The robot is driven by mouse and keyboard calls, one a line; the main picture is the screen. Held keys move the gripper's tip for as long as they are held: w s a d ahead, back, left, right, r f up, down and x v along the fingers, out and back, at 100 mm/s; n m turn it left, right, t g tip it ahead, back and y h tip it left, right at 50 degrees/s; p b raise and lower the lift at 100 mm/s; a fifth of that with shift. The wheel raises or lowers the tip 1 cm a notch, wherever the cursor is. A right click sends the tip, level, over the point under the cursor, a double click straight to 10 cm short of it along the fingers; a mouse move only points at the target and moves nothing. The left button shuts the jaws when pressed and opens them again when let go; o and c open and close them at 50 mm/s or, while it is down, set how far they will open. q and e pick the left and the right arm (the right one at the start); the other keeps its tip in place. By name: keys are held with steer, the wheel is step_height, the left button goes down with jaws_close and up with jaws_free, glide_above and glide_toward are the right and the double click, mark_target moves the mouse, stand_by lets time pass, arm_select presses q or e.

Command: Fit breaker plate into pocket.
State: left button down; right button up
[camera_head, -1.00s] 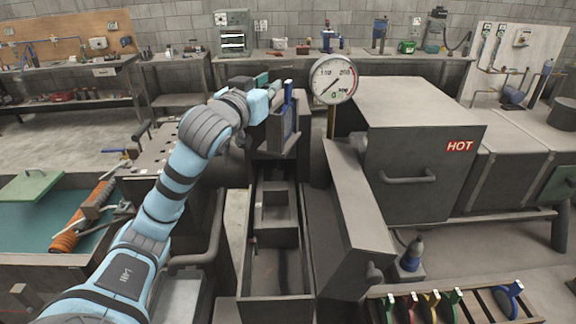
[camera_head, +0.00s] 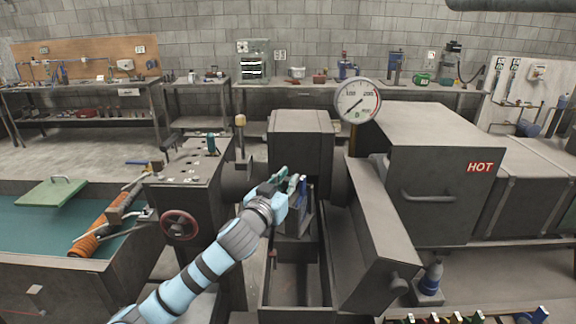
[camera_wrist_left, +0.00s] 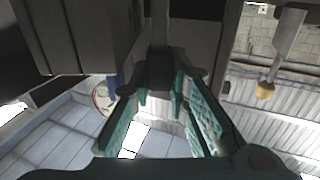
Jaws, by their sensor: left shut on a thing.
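My left gripper (camera_head: 290,184) is at the middle of the head view, in the gap of the grey machine. In the left wrist view the teal fingers (camera_wrist_left: 165,105) reach toward a dark upright part (camera_wrist_left: 160,72). The pocket's opening is not clearly visible; whether the plate touches it I cannot tell. My right gripper is not in view.
A grey block (camera_head: 300,140) stands just behind the gripper, and an open grey trough (camera_head: 297,275) lies below it. The open grey door (camera_head: 372,235) and hot cabinet (camera_head: 440,190) are right. A gauge (camera_head: 357,100) rises behind. Several coloured handles show at the bottom right.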

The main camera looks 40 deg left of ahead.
arm_select(q)
steer(key=shift+s, duration=0.15)
steer(key=shift+w+f, duration=0.25)
steer(key=shift+w, duration=0.1)
steer(key=shift+f, duration=0.25)
steer(key=c, duration=1.5)
jaws_free()
steer(key=shift+s, duration=0.2)
steer(key=shift+c, duration=0.2)
steer(key=shift+d+r, duration=0.1)
steer(key=shift+r, duration=0.2)
steer(key=v, duration=1.2)
